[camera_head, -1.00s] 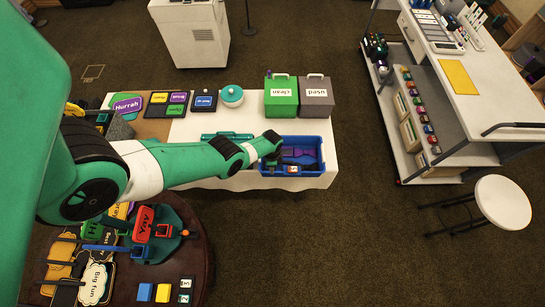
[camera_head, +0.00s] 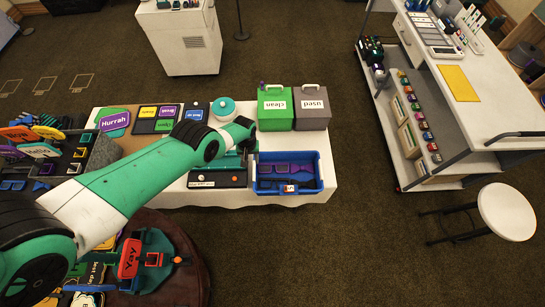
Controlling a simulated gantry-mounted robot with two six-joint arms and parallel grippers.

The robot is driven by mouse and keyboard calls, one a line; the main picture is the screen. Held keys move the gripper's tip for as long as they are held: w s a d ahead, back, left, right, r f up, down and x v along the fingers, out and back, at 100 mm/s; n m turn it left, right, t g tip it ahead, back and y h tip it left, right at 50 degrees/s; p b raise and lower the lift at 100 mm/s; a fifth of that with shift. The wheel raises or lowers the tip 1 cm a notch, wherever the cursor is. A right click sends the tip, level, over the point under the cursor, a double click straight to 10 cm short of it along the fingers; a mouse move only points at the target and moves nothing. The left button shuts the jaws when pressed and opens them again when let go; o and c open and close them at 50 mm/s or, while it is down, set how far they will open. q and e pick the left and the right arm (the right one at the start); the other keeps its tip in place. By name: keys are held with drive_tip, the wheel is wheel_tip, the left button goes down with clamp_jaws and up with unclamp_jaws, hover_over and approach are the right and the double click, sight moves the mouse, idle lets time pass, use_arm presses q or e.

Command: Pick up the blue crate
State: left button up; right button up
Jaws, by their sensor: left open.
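The blue crate (camera_head: 322,168) stands on the white-clothed table near its front right corner. It is open-topped and holds purple and dark items and a small white and red piece. My left arm reaches in from the lower left. My left gripper (camera_head: 243,130) is above the table, behind and left of the crate, apart from it, with its jaws open. The fingertips are small and partly hidden by the wrist. My right gripper is not in view.
A green "clean" box (camera_head: 275,108) and a grey "used" box (camera_head: 312,108) stand right behind the crate. A dark tray (camera_head: 218,179) lies left of it. A teal-lidded pot (camera_head: 223,108) is near my wrist. Floor to the right is free, up to a trolley (camera_head: 470,110) and stool (camera_head: 506,211).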

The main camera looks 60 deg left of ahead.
sight(254, 171)
use_arm(q)
drive_tip(key=f+b, duration=0.4)
drive_tip(key=w+f+b, duration=0.1)
drive_tip(key=f+b, duration=0.1)
drive_tip(key=shift+d+f, duration=0.15)
drive_tip(key=shift+d, duration=0.2)
drive_tip(key=f+b, duration=0.5)
drive_tip(key=shift+s+f, duration=0.2)
drive_tip(key=shift+s, duration=0.1)
drive_tip(key=shift+r, duration=0.2)
drive_tip(key=shift+c, duration=0.3)
clamp_jaws()
drive_tip(key=shift+w, duration=0.1)
